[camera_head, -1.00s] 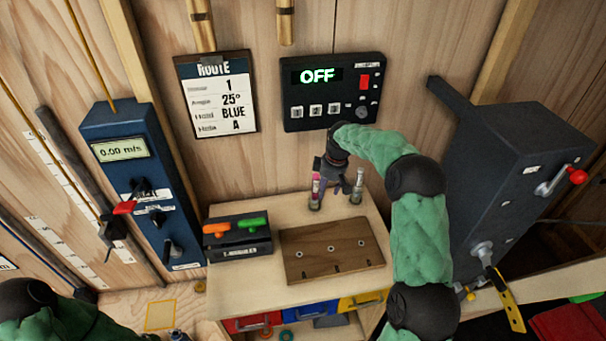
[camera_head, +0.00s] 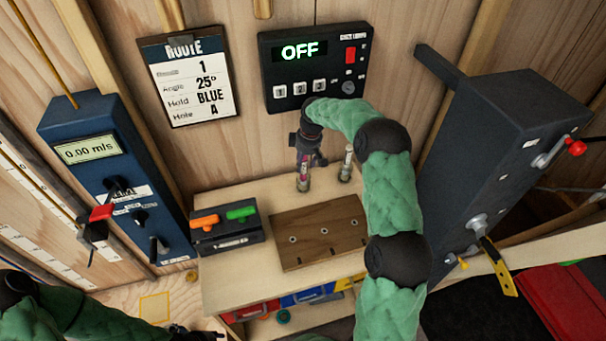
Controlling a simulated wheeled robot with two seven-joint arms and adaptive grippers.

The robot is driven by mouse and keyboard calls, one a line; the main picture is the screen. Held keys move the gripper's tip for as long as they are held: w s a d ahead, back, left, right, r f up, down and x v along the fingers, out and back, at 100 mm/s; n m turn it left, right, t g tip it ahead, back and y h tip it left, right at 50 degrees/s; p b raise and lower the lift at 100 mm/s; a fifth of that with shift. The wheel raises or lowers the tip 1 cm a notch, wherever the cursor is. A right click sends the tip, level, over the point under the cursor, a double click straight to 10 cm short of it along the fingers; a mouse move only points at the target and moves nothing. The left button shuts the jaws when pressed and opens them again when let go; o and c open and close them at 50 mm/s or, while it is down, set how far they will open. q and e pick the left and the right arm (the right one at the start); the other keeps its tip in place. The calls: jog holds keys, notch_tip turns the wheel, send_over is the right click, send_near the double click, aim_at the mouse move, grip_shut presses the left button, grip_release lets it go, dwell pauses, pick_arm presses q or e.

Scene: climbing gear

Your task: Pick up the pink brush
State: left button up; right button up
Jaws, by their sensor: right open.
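The pink brush (camera_head: 304,178) stands upright in a small clear holder at the back of the wooden bench top. My right gripper (camera_head: 306,163) points down right at the brush's upper part, with its fingers open. The fingers hide part of the brush, and I cannot tell whether they touch it. A second, pale brush-like item (camera_head: 346,165) stands in a similar holder just to the right. My left arm shows at the bottom left, but its gripper is not clearly visible.
A brown wooden board (camera_head: 318,238) lies in front of the holders. A dark box with orange and green handles (camera_head: 228,232) sits to its left. A control panel reading OFF (camera_head: 310,70) hangs behind. A large dark machine (camera_head: 490,180) stands right, beyond my right arm.

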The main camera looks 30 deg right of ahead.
aim_at(303, 173)
jog(key=f, duration=0.5)
jog(key=shift+w+a, duration=0.15)
jog(key=shift+w, duration=0.2)
grip_shut()
